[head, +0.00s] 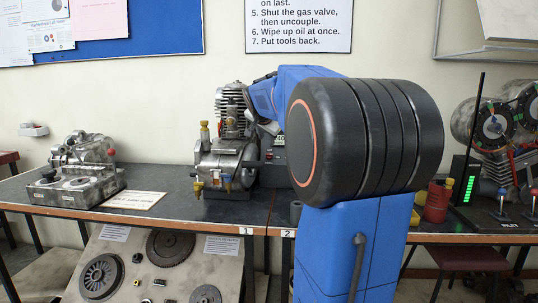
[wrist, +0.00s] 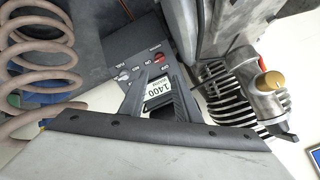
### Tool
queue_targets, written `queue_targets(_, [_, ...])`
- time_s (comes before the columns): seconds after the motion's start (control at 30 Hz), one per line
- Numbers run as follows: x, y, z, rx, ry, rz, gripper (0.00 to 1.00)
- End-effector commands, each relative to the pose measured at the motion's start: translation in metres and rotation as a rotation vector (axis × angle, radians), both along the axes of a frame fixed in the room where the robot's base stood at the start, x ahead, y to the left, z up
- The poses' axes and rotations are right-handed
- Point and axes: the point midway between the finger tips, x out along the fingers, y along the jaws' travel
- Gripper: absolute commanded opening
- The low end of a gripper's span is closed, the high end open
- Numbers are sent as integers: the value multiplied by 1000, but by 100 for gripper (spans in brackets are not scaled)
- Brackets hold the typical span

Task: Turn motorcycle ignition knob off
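A grey control panel (wrist: 118,58) shows in the wrist view, with a red knob (wrist: 155,63) and a pale knob (wrist: 124,77) on it. The small lettering is hard to read, so I cannot be sure which is the ignition knob. My gripper (wrist: 156,76) is in front of the panel, its two dark fingers apart with nothing held between them. A display reading 1400 (wrist: 160,88) shows between the fingers. I cannot tell whether a finger touches the panel. In the head view my blue arm hides most of the panel and my gripper.
A finned engine (head: 228,150) stands beside the panel on the dark bench (head: 160,205). Its fins (wrist: 228,98) and a brass cap (wrist: 272,81) are close on the right in the wrist view. A coiled hose (wrist: 38,50) is at the left. A gearbox (head: 82,150) stands farther left on the bench.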

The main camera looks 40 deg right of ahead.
Motion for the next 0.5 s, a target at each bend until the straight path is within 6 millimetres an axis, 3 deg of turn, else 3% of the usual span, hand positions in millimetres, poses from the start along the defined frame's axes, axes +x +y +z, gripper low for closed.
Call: queue_targets(0.5, [45, -49, -56, 1, 1, 0, 30])
